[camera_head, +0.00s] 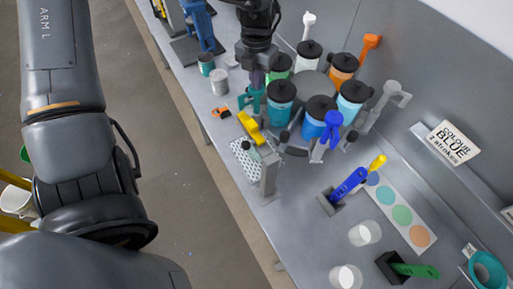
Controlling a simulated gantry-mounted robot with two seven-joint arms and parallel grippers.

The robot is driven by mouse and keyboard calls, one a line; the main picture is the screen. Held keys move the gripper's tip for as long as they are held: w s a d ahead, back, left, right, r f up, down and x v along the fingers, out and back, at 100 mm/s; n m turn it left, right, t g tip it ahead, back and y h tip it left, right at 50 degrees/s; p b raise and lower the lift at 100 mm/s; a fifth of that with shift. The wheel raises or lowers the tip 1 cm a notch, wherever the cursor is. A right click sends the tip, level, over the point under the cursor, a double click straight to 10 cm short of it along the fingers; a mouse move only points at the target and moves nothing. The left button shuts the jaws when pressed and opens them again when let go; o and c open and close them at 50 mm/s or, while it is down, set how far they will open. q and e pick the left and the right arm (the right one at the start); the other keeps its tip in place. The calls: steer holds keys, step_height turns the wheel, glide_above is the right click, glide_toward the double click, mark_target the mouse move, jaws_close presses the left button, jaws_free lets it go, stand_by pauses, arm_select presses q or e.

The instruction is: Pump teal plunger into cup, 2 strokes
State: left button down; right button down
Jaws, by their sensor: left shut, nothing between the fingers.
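My left gripper (258,78) is shut and empty. It points down at the top centre, directly over a teal pump plunger (250,98); I cannot tell whether its tips touch it. The teal plunger stands in front of a teal drum (281,98) with a black lid. A pale grey cup (219,82) stands to the left of the plunger, near the bench's front edge. A small cup with teal on it (206,65) stands behind that one. My right gripper is not in view.
More lidded drums stand close by, including an orange drum (342,68) and a blue drum (319,118). A yellow tool (250,127) and a perforated tray (245,158) lie nearby. A sign (453,142) reads "COLOUR: BLUE 2 strokes". Two translucent cups (365,233) stand at lower right.

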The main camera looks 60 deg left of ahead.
arm_select(q)
steer(key=shift+f+b, duration=1.15)
steer(key=shift+f, duration=0.7)
steer(key=shift+r, duration=0.15)
steer(key=shift+r+p, duration=2.55)
steer(key=shift+r, duration=0.55)
steer(key=shift+f, duration=0.2)
steer(key=shift+f, duration=0.1)
